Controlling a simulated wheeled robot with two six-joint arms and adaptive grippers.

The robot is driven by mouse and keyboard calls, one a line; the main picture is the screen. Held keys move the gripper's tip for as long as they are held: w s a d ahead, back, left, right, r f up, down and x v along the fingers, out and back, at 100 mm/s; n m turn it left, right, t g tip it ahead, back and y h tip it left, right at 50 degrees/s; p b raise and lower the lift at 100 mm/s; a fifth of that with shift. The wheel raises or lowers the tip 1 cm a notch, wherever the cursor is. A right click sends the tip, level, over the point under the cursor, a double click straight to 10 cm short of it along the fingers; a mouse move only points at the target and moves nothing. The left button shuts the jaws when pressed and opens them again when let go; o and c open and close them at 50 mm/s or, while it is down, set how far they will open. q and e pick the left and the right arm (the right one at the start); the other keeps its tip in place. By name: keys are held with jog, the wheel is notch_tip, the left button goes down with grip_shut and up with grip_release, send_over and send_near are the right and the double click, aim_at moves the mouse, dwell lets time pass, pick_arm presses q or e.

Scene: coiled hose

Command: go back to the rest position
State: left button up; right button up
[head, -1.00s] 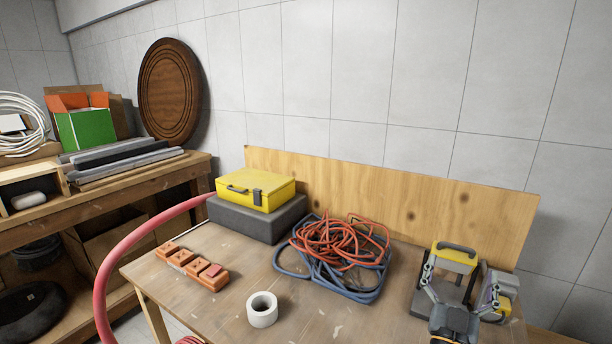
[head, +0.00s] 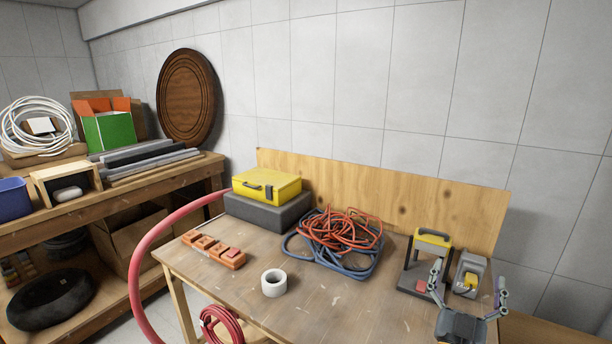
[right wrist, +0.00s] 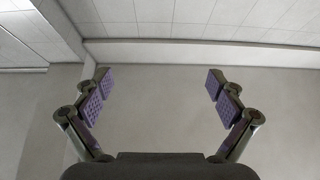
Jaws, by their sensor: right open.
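My right gripper (head: 469,285) is at the lower right of the head view, over the right end of the wooden table (head: 330,300). Its two fingers are spread apart. In the right wrist view the right gripper (right wrist: 157,82) is open, with nothing between its purple pads and only wall and ceiling beyond. A coiled hose, red (head: 345,230) over blue (head: 352,268), lies on the table, well left of the right gripper. My left gripper does not show in any frame.
A white tape roll (head: 274,283), orange blocks (head: 212,249) and a yellow case (head: 267,186) are further left. A thick red hose (head: 140,265) arches beside the table.

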jog(key=w+a+f+n+t+y, duration=0.2)
jog(key=a+f+n+y, duration=0.1)
jog(key=a+n+y, duration=0.75)
jog(key=s+a+f+n+g+y, duration=0.1)
jog(key=s+a+f+g+y, duration=0.1)
jog(key=a+f+g+y, duration=0.3)
jog(key=s+a+f+n+g+y, duration=0.1)
jog(key=s+f+g+y, duration=0.15)
jog(key=f, duration=0.45)
jog(key=s+d+f+m+g+h, duration=0.35)
jog(key=s+f+g, duration=0.3)
jog(key=s, duration=0.25)
jog(key=s+d+f+m+g+h, duration=0.25)
jog(key=s+d+f+g, duration=0.2)
jog(key=s+f, duration=0.3)
jog(key=s+d+f+g, duration=0.1)
jog(key=s+f, duration=0.1)
jog(key=f, duration=1.1)
jog(key=s+d+f+g, duration=0.1)
jog(key=s+d+f, duration=0.1)
jog(key=f, duration=1.1)
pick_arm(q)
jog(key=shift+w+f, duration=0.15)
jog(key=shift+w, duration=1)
pick_arm(e)
jog(key=s+f+g, duration=0.1)
jog(key=s+f, duration=1.5)
jog(key=s, duration=0.2)
jog(key=shift+s+d+f, duration=0.25)
jog(key=shift+d+f, duration=0.15)
